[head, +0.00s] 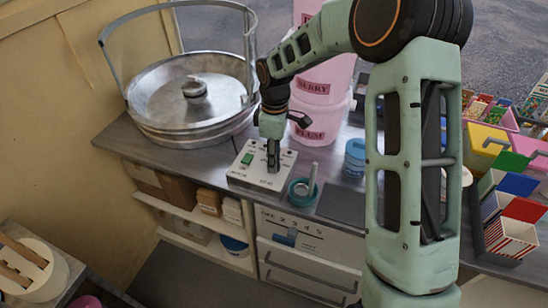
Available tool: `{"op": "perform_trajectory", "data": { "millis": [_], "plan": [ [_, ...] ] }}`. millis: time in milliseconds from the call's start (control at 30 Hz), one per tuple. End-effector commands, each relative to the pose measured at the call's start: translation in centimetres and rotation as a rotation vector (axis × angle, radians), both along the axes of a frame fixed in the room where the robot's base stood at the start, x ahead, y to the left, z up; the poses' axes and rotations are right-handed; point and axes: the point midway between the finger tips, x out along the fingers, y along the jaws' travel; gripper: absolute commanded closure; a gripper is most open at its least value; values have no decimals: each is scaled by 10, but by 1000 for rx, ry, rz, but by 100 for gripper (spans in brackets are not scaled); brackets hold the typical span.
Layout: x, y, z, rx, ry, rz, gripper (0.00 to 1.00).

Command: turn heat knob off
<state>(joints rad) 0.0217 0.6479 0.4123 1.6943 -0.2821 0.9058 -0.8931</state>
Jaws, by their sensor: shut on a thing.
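A white control box (245,177) sits at the front of the grey counter, below the metal candyfloss pan (190,95). A green switch (247,158) shows on the box's left part. My gripper (273,166) points down at the right part of the box's top, shut on the heat knob. The gripper's fingers hide the knob, so I cannot tell its setting. Small dark markings show on the box, too small to read.
A teal cup (300,193) with a pale stick stands just right of the box. Pink tubs (322,85) stand behind my gripper, and a blue stack (355,158) stands to the right. A dark mat (341,204) lies at the counter's front edge.

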Motion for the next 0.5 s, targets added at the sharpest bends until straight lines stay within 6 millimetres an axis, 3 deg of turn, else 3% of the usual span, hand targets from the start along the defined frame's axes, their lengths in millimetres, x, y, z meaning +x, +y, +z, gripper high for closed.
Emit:
{"op": "perform_trajectory", "data": {
  "millis": [500],
  "plan": [
    [1,0,1,1,-4,41,98]
  ]
}}
